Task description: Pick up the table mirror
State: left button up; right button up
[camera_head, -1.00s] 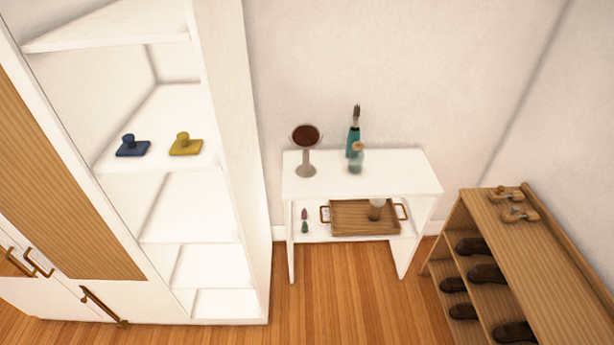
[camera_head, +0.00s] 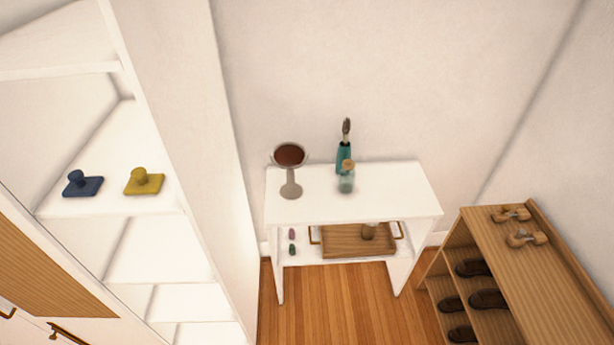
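The table mirror (camera_head: 290,157) has a round, dark reddish-brown face in a grey rim, on a grey stem with a round foot. It stands upright on the left part of the top of a small white table (camera_head: 390,205). Nothing touches it. Neither of my grippers shows in the head view.
A teal holder (camera_head: 344,156) with a utensil-like top and a glass bottle (camera_head: 347,180) stand right of the mirror. A wooden tray (camera_head: 345,242) sits on the lower shelf. A white shelf unit (camera_head: 180,130) rises at left; a wooden shoe rack (camera_head: 545,265) stands at right. Floor in front is clear.

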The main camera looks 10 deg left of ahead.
aim_at(290, 191)
jog(key=u, duration=0.25)
jog(key=i, duration=0.7)
jog(key=u, duration=0.5)
